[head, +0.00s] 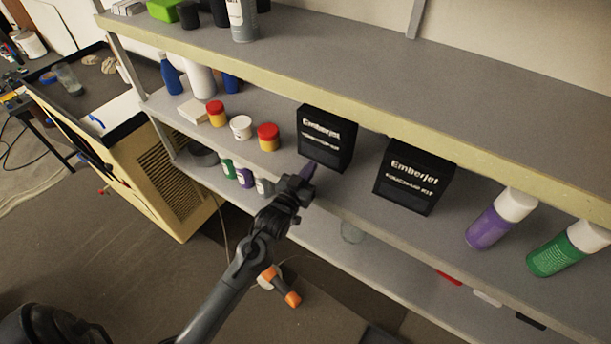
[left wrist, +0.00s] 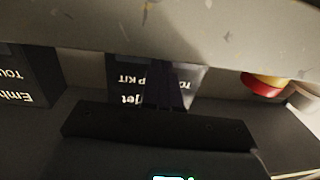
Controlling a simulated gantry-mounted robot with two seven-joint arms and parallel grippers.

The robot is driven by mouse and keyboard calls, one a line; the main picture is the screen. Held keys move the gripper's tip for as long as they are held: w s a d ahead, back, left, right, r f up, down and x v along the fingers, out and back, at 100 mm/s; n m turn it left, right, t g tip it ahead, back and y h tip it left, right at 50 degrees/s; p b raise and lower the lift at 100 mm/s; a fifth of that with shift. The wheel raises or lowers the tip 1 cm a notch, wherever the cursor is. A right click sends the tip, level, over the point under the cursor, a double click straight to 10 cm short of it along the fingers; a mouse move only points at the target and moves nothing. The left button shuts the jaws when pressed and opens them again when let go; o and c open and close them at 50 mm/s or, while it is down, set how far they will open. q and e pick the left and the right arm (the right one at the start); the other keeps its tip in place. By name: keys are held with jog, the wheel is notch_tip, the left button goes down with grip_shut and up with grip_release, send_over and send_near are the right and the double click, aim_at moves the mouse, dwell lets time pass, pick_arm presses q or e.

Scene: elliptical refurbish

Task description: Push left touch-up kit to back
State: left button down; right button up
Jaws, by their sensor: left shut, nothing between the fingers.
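The left touch-up kit (head: 326,140) is a black box with white "Emberjet" lettering. It stands upright on the middle shelf (head: 375,218), near the front edge. A second, matching kit (head: 413,178) stands to its right. My left gripper (head: 308,171) is shut and empty, with its fingers at the lower front of the left kit. In the left wrist view the shut fingers (left wrist: 166,85) overlap the left kit (left wrist: 127,90), which appears upside down. I cannot tell whether they touch it. The other kit (left wrist: 28,80) is at the left of that view. My right gripper is out of view.
The upper shelf (head: 300,65) hangs close above the kits. Red-lidded yellow jars (head: 268,138) and a white jar (head: 241,127) stand left of the left kit. Purple (head: 490,228) and green (head: 557,252) bottles stand at the right. Bottles also stand on the lower shelf.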

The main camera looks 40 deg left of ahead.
aim_at(320, 155)
pick_arm(q)
jog(key=shift+w, duration=0.3)
dwell(0.4)
jog(key=shift+b+x, duration=0.7)
jog(key=shift+x, duration=1.8)
jog(key=shift+f, duration=0.1)
jog(key=shift+a, duration=0.1)
